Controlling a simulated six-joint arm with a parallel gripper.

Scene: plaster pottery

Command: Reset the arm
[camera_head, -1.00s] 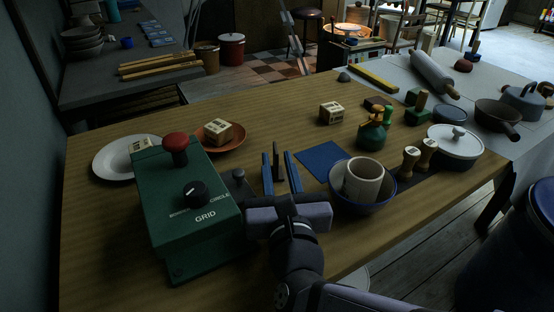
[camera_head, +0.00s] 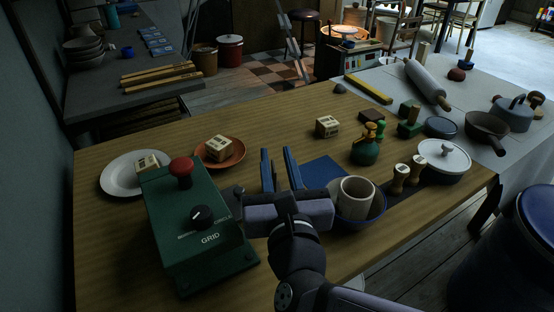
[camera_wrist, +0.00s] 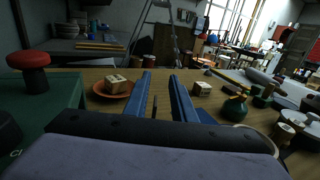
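My gripper (camera_head: 276,152) is above the front middle of the wooden table (camera_head: 118,245), pointing away from the head camera. Its two blue fingers are apart with no block or tool held between them. They also show in the wrist view (camera_wrist: 160,75), pointing forward over the table.
A white plate (camera_head: 118,182) and an orange plate (camera_head: 232,158) each hold a block. Another block (camera_head: 327,126) sits at the back. A green bottle (camera_head: 366,150), stamps (camera_head: 400,178) and a lidded pot (camera_head: 445,160) stand right. The table's back middle is clear.

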